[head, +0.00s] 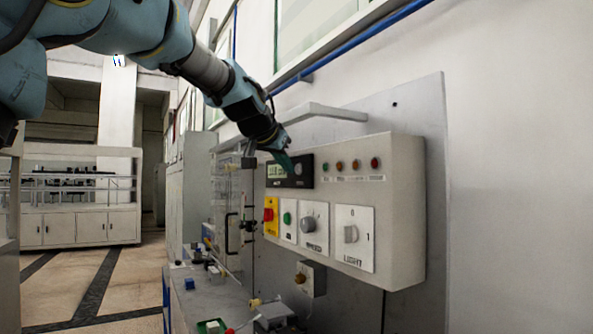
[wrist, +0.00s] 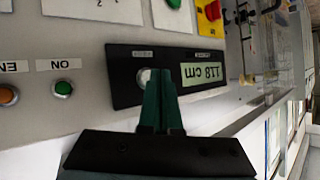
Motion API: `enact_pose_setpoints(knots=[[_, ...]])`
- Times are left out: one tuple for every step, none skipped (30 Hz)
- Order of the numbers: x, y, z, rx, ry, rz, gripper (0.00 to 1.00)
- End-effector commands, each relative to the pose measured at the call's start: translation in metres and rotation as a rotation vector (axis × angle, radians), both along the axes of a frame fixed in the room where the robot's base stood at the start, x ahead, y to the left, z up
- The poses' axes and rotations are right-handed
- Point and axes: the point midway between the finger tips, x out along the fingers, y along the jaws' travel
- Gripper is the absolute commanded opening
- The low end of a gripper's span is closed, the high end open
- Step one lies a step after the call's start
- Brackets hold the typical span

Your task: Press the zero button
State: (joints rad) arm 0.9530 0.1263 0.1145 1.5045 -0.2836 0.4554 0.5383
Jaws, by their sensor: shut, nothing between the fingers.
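The black display panel (head: 304,178) is on the upper left of the light grey control box, with a lit readout (head: 276,171) at its left. In the wrist view the readout (wrist: 203,73) shows upside down and reads 118 cm. A pale round button (wrist: 143,77) sits on the same panel, partly covered by my fingers; its small label is too blurred to read. My gripper (wrist: 161,76) is shut and empty, its green fingertips right over the button's edge. In the head view my gripper (head: 284,161) is at the panel's face. I cannot tell whether the tips touch the button.
The control box (head: 405,200) also carries indicator lamps (head: 356,163), a red-and-yellow switch (head: 270,215), a green button (head: 287,218), a speed knob (head: 308,225) and a light switch (head: 350,234). A grey shelf (head: 335,112) juts out above. A cluttered bench lies below.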

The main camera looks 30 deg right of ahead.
Motion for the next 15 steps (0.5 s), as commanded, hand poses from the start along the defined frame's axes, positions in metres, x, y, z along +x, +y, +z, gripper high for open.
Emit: enact_pose_setpoints(knots=[[0.0000,-0.0004,0.0002,0.000,0.000,0.000,0.00],[0.0000,-0.0007,0.0002,0.000,0.000,0.000,0.00],[-0.0002,-0.0011,0.0002,0.000,0.000,0.000,0.00],[-0.0001,-0.0014,0.0002,0.000,0.000,0.000,0.00],[-0.0002,-0.0017,0.0003,0.000,0.000,0.000,0.00],[-0.0002,-0.0022,0.0004,0.000,0.000,0.000,0.00],[-0.0002,-0.0025,0.0003,0.000,0.000,0.000,0.00],[-0.0003,-0.0029,0.0003,0.000,0.000,0.000,0.00],[-0.0003,-0.0033,0.0004,0.000,0.000,0.000,0.00],[-0.0003,-0.0037,0.0004,0.000,0.000,0.000,0.00],[-0.0004,-0.0041,0.0004,0.000,0.000,0.000,0.00],[-0.0004,-0.0045,0.0004,0.000,0.000,0.000,0.00],[-0.0004,-0.0048,0.0004,0.000,0.000,0.000,0.00],[-0.0003,-0.0052,0.0004,0.000,0.000,0.000,0.00],[-0.0004,-0.0057,0.0004,0.000,0.000,0.000,0.00]])
